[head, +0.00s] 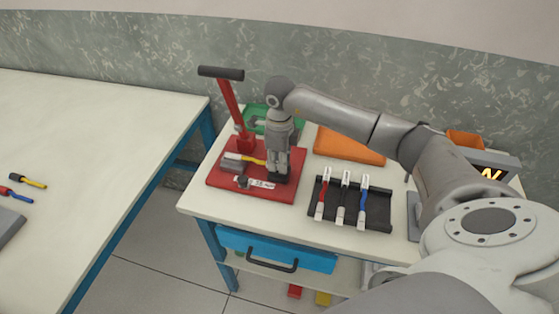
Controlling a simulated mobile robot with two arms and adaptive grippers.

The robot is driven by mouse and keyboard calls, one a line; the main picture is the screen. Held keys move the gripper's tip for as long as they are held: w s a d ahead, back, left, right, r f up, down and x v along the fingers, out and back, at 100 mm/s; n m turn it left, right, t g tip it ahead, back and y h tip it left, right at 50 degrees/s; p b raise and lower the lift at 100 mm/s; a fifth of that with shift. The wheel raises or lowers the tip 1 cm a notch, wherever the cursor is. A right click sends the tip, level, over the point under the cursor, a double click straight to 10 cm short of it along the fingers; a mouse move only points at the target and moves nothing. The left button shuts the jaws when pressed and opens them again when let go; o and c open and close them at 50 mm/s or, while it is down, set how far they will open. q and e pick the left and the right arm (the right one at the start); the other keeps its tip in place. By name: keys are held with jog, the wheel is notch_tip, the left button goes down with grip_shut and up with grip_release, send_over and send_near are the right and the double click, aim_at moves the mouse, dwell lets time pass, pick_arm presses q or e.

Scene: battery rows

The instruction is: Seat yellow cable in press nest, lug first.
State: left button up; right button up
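The red press (214,175) stands on the small table, its lever (229,100) raised with a dark handle at the top. A grey block that looks like the nest (233,161) sits on its base. The yellow cable (254,160) runs from this block to the right, where my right gripper hides its far end. Its lug cannot be made out. My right gripper (279,180) points straight down over the right part of the press base, fingers close together. Whether they grip the cable cannot be told. My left gripper is not in view.
A black rack (379,222) holds a red, a black and a blue cable. Behind are an orange mat (349,146), a green tray (255,109), an orange bin (465,141) and a lit display (491,174). A separate table (95,130) on the left bears other cables.

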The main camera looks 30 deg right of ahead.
jog(key=shift+o, duration=1.2)
jog(key=shift+s+a+f, duration=0.15)
jog(key=shift+s+f, duration=0.15)
jog(key=shift+f, duration=0.2)
jog(key=shift+w+f, duration=0.15)
jog(key=shift+w, duration=0.05)
notch_tip(320, 180, up, 12)
jog(key=shift+w+d+r, duration=0.15)
jog(key=shift+d+r, duration=0.05)
